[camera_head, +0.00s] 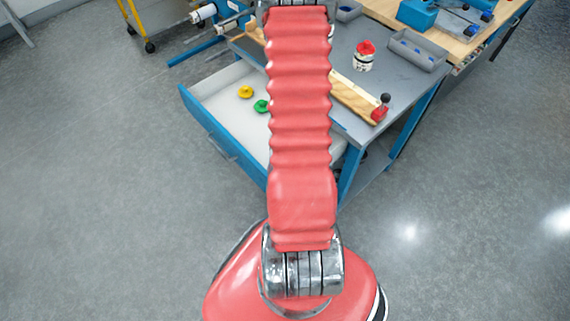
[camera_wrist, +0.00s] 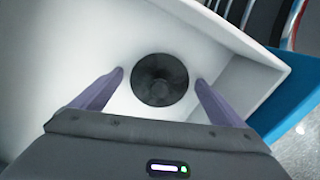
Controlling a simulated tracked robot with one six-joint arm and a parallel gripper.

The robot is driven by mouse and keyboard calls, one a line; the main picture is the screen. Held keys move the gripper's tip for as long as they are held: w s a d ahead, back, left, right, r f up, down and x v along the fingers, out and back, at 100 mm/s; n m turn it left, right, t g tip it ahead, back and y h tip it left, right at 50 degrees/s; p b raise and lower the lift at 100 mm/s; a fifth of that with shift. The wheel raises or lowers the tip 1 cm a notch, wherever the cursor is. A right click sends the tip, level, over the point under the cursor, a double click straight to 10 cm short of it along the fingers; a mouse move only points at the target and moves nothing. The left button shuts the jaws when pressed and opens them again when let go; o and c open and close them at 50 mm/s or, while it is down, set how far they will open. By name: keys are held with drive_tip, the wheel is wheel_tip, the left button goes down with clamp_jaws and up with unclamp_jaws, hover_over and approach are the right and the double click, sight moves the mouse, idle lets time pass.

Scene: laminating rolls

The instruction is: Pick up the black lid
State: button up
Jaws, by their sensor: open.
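The black lid (camera_wrist: 160,80) is a round dark disc with a raised middle. In the wrist view it lies on the white floor of the open drawer (camera_wrist: 232,40). My gripper (camera_wrist: 160,78) is open above it, with one purple-grey finger on each side of the lid. I see gaps between the lid and both fingertips; how high the tips are above the floor is hard to tell. In the head view my red arm hides the lid and the gripper.
The blue-fronted drawer (camera_head: 222,140) is pulled out from the grey workbench (camera_head: 385,65). A yellow lid (camera_head: 245,92) and a green lid (camera_head: 261,106) lie in it. The drawer's right wall is close to my right finger in the wrist view. A wooden bar with a red-based knob (camera_head: 380,108) lies on the bench.

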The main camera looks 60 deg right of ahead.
idle(0.4)
drive_tip(key=c, duration=1.1)
drive_tip(key=shift+r, duration=0.2)
drive_tip(key=shift+r, duration=4.85)
